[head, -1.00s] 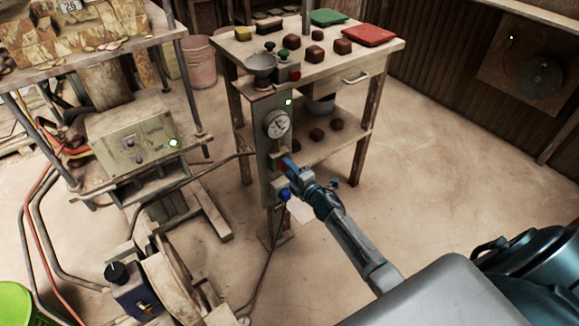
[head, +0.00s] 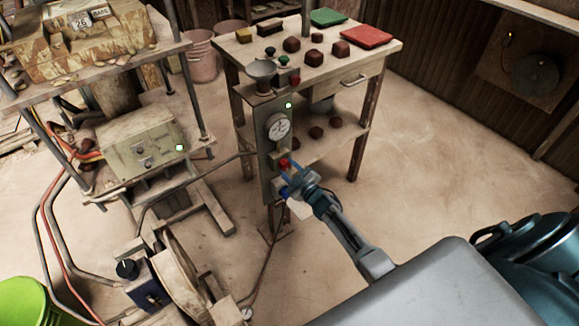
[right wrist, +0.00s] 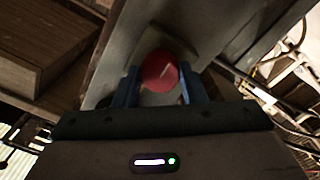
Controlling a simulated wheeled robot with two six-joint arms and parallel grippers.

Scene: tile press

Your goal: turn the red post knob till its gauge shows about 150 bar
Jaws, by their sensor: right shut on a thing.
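The red post knob (head: 284,163) is on the front of the grey post (head: 267,178), below the round white gauge (head: 278,127). The gauge's needle and figures are too small to read. My right gripper (head: 289,168) is at the knob, its blue fingers one on each side. In the right wrist view the red knob (right wrist: 160,70) sits between the fingertips of the gripper (right wrist: 160,84), which is shut on it. A pale slanted mark shows on the knob's face. My left gripper is not in view.
A wooden table (head: 262,48) with dark blocks and a red tray (head: 367,37) stands behind. A control box (head: 140,147) with a green light is at left. Floor at right is clear.

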